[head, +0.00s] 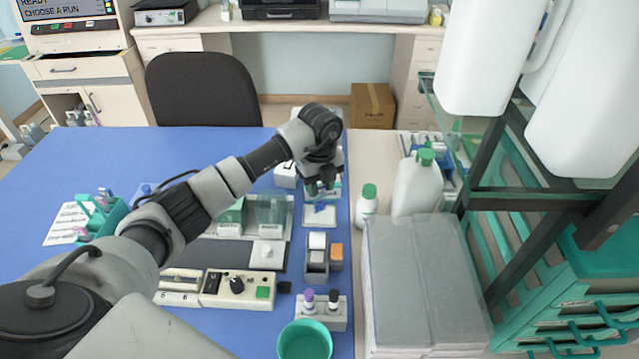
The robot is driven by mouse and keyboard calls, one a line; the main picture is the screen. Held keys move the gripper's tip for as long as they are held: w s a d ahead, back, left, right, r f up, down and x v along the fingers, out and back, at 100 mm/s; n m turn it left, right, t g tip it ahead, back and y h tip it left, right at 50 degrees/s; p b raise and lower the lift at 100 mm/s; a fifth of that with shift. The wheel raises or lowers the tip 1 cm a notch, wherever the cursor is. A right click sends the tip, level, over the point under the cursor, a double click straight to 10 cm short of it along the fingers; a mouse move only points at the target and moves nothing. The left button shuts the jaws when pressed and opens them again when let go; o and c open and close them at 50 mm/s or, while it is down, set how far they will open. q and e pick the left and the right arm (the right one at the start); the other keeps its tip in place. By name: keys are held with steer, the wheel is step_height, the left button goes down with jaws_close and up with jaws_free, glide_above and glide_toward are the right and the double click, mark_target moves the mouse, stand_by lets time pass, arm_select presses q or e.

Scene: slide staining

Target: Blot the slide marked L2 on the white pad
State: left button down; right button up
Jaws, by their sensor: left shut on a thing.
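My left gripper (322,187) is at the far right part of the blue bench mat, pointing down. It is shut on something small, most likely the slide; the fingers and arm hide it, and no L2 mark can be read. A small white pad (320,217) lies just below the gripper in the picture, on the near side. I cannot tell whether the held thing touches it. My right gripper is not in view.
Staining jars (272,210) stand left of the gripper. A teal rack (108,218) sits on a paper sheet at left. A grey box (316,268), a vial block (321,310) and a teal cup (305,342) stand nearer. White bottles (417,185) and a shelf are at right.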

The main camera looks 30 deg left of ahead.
arm_select(q)
steer(key=shift+f+b, duration=0.35)
steer(key=shift+f, duration=0.2)
stand_by(0.5)
stand_by(0.5)
steer(key=shift+s+f, duration=0.1)
steer(key=shift+f, duration=0.05)
stand_by(2.0)
step_height(320, 180, up, 2)
steer(key=shift+r+p, duration=0.1)
steer(key=shift+p, duration=0.85)
steer(key=shift+r+p, duration=1.4)
steer(key=shift+r, duration=0.65)
